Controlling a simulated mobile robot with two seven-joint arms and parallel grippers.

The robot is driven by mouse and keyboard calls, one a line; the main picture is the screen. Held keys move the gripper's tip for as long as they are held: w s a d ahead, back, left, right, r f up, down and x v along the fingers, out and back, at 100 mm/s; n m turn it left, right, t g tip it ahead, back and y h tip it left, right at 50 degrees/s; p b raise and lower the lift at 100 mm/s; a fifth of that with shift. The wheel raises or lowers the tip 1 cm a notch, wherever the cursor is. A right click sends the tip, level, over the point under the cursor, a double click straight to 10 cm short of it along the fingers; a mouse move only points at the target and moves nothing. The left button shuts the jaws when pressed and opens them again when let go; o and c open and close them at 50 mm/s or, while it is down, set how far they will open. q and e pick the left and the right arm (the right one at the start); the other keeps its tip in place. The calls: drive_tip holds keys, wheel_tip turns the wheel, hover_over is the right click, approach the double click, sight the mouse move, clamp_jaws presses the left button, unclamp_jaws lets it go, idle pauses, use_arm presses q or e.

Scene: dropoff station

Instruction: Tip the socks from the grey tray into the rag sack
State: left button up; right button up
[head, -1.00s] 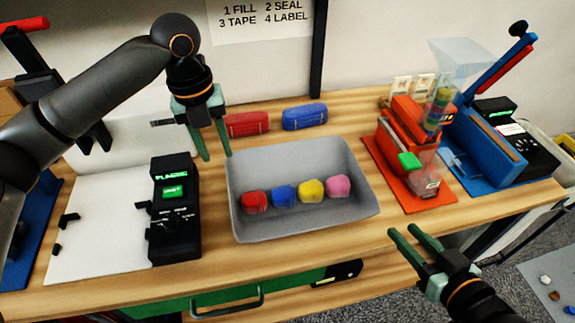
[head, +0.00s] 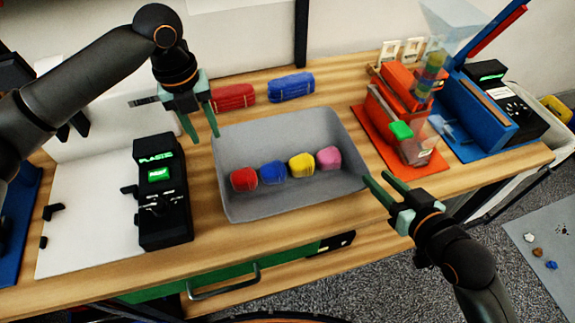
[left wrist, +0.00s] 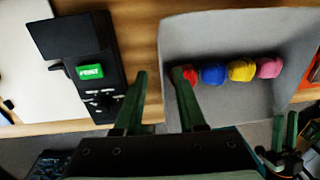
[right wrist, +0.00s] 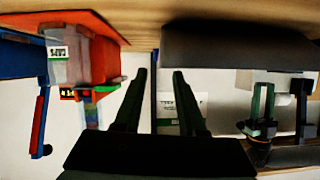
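The grey tray (head: 290,203) rests flat on the bench. Red (head: 243,179), blue (head: 272,171), yellow (head: 301,164) and pink (head: 328,157) rolled socks lie in a row inside it. My left gripper (head: 203,137) is open and empty by the tray's left rear corner. In the left wrist view its fingers (left wrist: 158,72) appear on either side of the tray's left wall, not closed on it. My right gripper (head: 377,175) is open and empty beside the tray's right side. The right wrist view shows the tray's dark side (right wrist: 240,48) beyond its fingers. I cannot identify a rag sack.
A black device (head: 165,195) stands left of the tray. Red (head: 232,98) and blue (head: 291,87) bundles lie behind it. An orange machine (head: 400,118) and a blue one (head: 490,110) stand right. Small pieces lie on a floor mat (head: 545,225).

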sight(214, 154)
use_arm(q)
drive_tip(key=f, duration=0.8)
drive_tip(key=shift+w+d+f, duration=0.15)
drive_tip(key=shift+d+f, duration=0.1)
drive_tip(key=shift+d, duration=0.05)
use_arm(e)
drive_tip(key=x, duration=0.8)
drive_tip(key=shift+w+a+f, duration=0.1)
drive_tip(key=shift+w+a, duration=0.05)
drive_tip(key=shift+w, duration=0.05)
use_arm(q)
clamp_jaws()
use_arm(e)
clamp_jaws()
use_arm(q)
drive_tip(key=shift+r, duration=0.1)
